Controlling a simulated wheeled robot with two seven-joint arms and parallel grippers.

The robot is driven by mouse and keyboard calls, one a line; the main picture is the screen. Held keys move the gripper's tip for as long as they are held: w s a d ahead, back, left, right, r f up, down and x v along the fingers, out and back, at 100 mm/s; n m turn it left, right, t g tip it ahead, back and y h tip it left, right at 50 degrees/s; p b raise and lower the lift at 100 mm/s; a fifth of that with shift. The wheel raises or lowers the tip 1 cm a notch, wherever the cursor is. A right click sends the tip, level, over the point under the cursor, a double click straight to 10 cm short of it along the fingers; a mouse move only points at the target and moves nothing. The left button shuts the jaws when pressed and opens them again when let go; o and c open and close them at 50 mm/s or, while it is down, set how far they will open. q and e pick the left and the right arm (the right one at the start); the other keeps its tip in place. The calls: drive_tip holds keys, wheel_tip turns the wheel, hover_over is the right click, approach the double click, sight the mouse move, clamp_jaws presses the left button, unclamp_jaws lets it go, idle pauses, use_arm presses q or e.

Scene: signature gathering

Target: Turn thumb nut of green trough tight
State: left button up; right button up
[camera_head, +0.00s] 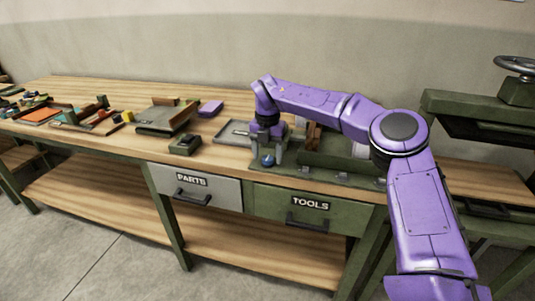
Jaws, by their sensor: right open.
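The green trough (345,146) sits on a green base plate near the front edge of the bench, partly hidden by my purple right arm. My left gripper is not in view.
A grey tray (231,137) lies just left of the gripper. A green press with a handwheel (515,66) is at the right.

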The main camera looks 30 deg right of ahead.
sight(268, 158)
wheel_tip(268, 158, up, 10)
drive_tip(key=shift+r, duration=0.15)
idle(0.6)
